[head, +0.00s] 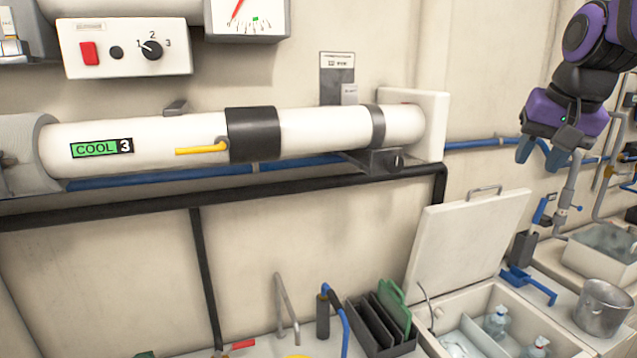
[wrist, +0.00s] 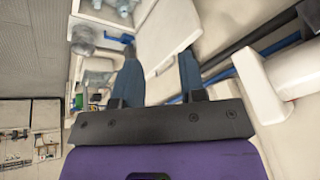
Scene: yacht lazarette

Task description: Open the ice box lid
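The ice box lid (head: 468,240) is a cream panel with a grey bar handle (head: 484,191) on its top edge. It stands raised, leaning slightly back, at the rear of the open ice box (head: 432,343). Clear bottles (head: 497,318) show inside the box. My gripper (head: 542,157), purple with blue fingers, is up at the right, above and apart from the lid. In the wrist view its fingers (wrist: 160,72) are spread with nothing held between them, and the pale lid (wrist: 168,30) shows beyond them.
A metal pot (head: 602,308) and a blue lever (head: 528,284) are right of the box. A dark rack (head: 377,326) stands left of it. A white cylinder (head: 310,132) and blue pipe (head: 480,144) run along the wall.

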